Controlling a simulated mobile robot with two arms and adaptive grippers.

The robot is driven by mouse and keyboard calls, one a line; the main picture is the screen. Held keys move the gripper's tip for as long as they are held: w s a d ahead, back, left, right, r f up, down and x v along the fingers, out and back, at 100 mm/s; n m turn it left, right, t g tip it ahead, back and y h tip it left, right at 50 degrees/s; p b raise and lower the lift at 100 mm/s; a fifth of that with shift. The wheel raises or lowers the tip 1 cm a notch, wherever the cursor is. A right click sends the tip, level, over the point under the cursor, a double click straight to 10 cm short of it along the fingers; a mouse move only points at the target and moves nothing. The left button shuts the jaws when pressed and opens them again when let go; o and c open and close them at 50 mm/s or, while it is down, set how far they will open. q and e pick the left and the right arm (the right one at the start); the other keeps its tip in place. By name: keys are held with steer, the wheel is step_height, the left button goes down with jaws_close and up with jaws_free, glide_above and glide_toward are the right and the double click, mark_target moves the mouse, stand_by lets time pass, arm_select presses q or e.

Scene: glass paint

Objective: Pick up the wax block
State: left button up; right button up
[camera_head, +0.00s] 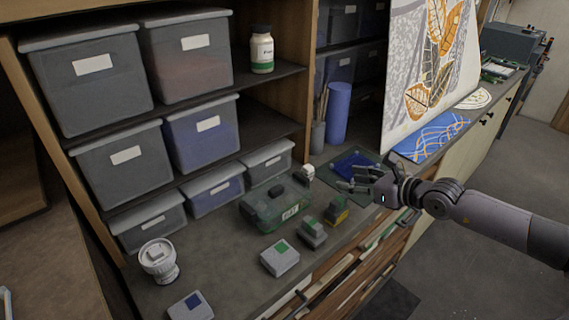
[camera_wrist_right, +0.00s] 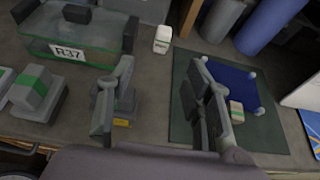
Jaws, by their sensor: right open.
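I cannot tell for sure which block is the wax block. A white block with a green label (camera_head: 280,258) lies on the bench top. A grey block with a green top (camera_head: 312,234) is beside it; a green-banded block shows at left in the wrist view (camera_wrist_right: 36,90). A yellow and dark block (camera_head: 336,211) stands farther back, partly hidden behind a finger in the wrist view. A small pale block with a green band (camera_wrist_right: 236,111) lies on the dark green mat (camera_wrist_right: 185,135). My right gripper (camera_head: 350,182) is open and empty above the bench, near the mat.
A green clear box (camera_head: 262,212) marked R37 stands left of the blocks. Shelved bins stand behind.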

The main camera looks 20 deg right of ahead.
steer(key=shift+w+d+f, duration=0.15)
steer(key=shift+w+f, duration=0.1)
steer(key=shift+w, duration=0.3)
steer(key=shift+w+d+f, duration=0.1)
steer(key=shift+w+f, duration=0.1)
steer(key=shift+w, duration=0.3)
steer(key=p, duration=0.1)
glide_toward(311, 171)
steer(key=x, duration=0.5)
steer(key=shift+w, duration=0.1)
steer(key=x, duration=0.6)
steer(key=shift+w+f, duration=0.15)
steer(key=shift+w, duration=0.1)
steer(key=shift+s, duration=0.15)
steer(key=shift+c, duration=0.6)
arm_select(q)
steer(key=shift+w+d+r, duration=0.1)
steer(key=shift+w+r, duration=0.05)
steer(key=shift+r, duration=0.25)
steer(key=shift+w+d+r, duration=0.1)
steer(key=shift+w+r, duration=0.05)
steer(key=shift+r, duration=0.25)
arm_select(e)
jaws_close()
